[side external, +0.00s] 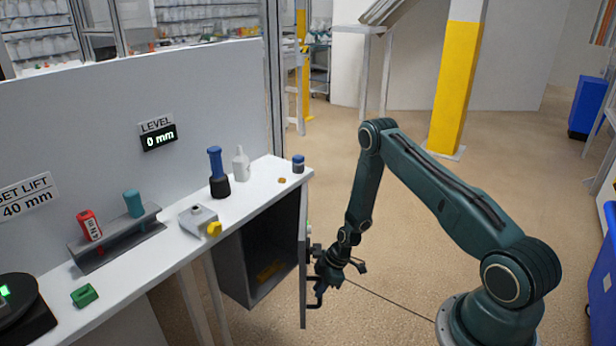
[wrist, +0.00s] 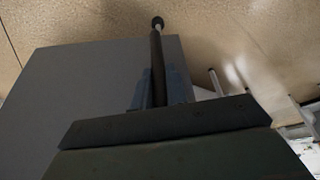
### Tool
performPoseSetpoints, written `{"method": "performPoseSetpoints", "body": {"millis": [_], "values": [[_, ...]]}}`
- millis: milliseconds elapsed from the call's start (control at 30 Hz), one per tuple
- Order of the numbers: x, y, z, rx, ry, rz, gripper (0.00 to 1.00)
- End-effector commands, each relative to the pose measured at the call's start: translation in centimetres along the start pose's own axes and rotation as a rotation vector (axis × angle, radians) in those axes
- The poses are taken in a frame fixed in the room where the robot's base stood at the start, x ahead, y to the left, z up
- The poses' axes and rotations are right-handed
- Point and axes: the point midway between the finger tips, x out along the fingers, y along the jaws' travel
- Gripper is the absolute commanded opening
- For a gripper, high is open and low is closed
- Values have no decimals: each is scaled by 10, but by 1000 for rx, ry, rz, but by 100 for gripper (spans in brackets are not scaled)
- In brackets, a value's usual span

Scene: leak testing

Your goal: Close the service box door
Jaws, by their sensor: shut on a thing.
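The service box (side external: 262,262) hangs under the white bench, and its dark inside shows. Its grey door (side external: 303,262) stands open, seen nearly edge-on at the box's right side. In the wrist view the door is a flat grey panel (wrist: 85,85). My gripper (side external: 314,281) is at the door's outer face, low on it. It is shut on the dark door handle (wrist: 156,55), a bar with a round end that sticks out past the fingers in the wrist view. The exact contact is partly hidden by the gripper body.
The white bench (side external: 255,185) above carries a blue-and-black cylinder (side external: 217,173), a white bottle (side external: 240,164), a grey block with a yellow knob (side external: 203,222) and a rack (side external: 115,240). A yellow-and-white post (side external: 452,90) stands behind my arm. The floor around the door is open.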

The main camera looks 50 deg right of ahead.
Motion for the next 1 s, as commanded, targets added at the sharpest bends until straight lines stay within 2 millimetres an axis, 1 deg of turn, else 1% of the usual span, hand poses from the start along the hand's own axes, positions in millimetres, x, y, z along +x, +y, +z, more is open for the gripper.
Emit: {"method": "performPoseSetpoints", "body": {"millis": [33, 233, 600, 800, 1000], "values": [[4, -1, -10, 22, 2, 9, 0], [16, 2, -40, 142, 2, 58, 0], [38, 19, -92, 361, 3, 150, 0], [47, 31, -115, 463, 4, 192, 0], [52, 40, -128, 533, 3, 220, 0]]}}
